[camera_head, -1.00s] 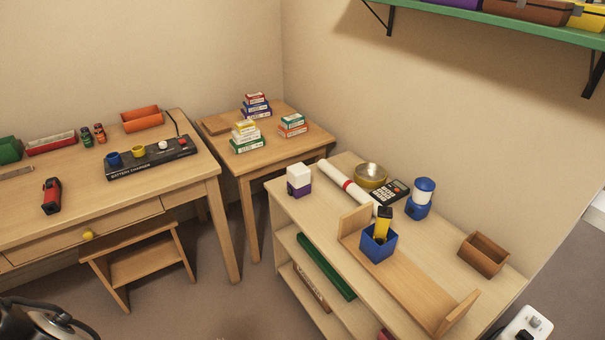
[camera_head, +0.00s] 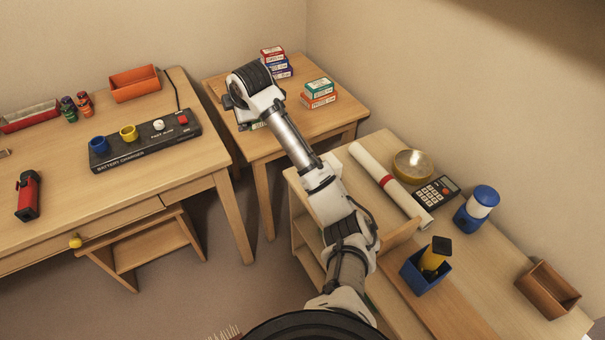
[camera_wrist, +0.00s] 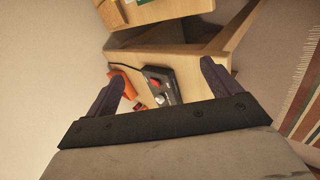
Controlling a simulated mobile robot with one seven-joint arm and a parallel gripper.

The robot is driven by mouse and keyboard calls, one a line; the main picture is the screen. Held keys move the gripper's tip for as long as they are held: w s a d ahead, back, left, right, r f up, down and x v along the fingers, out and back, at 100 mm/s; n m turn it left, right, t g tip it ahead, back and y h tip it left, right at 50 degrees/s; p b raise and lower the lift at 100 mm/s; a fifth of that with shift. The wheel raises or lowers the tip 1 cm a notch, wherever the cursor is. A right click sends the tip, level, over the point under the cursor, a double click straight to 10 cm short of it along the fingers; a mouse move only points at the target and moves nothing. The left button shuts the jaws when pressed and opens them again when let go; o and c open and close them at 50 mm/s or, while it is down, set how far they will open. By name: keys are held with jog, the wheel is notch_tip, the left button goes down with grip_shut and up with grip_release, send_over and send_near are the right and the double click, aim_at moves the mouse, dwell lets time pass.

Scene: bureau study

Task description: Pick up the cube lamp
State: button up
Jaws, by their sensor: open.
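The white-and-purple cube, which looks like the cube lamp, is not visible now. In the earlier head view it stood at the near left end of the low shelf unit (camera_head: 365,150), and my arm now covers that area. My gripper (camera_wrist: 162,72) is open and empty in the wrist view, its two dark fingers spread apart. The wrist view looks toward the desk and the battery charger (camera_wrist: 158,85), with no cube in it. In the head view my arm's far end is over the small side table (camera_head: 325,118), and the fingers cannot be made out.
Stacked boxes (camera_head: 318,92) stand on the side table. The desk (camera_head: 75,205) is left.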

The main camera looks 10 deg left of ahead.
jog(key=w+d+f+g+h, duration=0.1)
jog(key=d+f+g+h, duration=0.15)
jog(key=d, duration=0.55)
jog(key=d+f+g+h, duration=0.1)
jog(key=d+f, duration=0.2)
jog(key=d, duration=0.5)
jog(key=n+g+h, duration=0.1)
jog(key=g+h, duration=0.1)
jog(key=g, duration=0.1)
send_over(329, 162)
notch_tip(329, 162, down, 2)
jog(key=shift+w+a+f+y, duration=0.1)
jog(key=shift+f+y, duration=0.05)
jog(key=shift+y, duration=0.1)
notch_tip(329, 162, down, 7)
jog(key=shift+f+b, duration=0.1)
jog(key=shift+b, duration=0.45)
jog(key=shift+a+f+p, duration=0.2)
jog(key=shift+f+p, duration=0.65)
jog(key=shift+f, duration=2.3)
jog(key=c, duration=1.2)
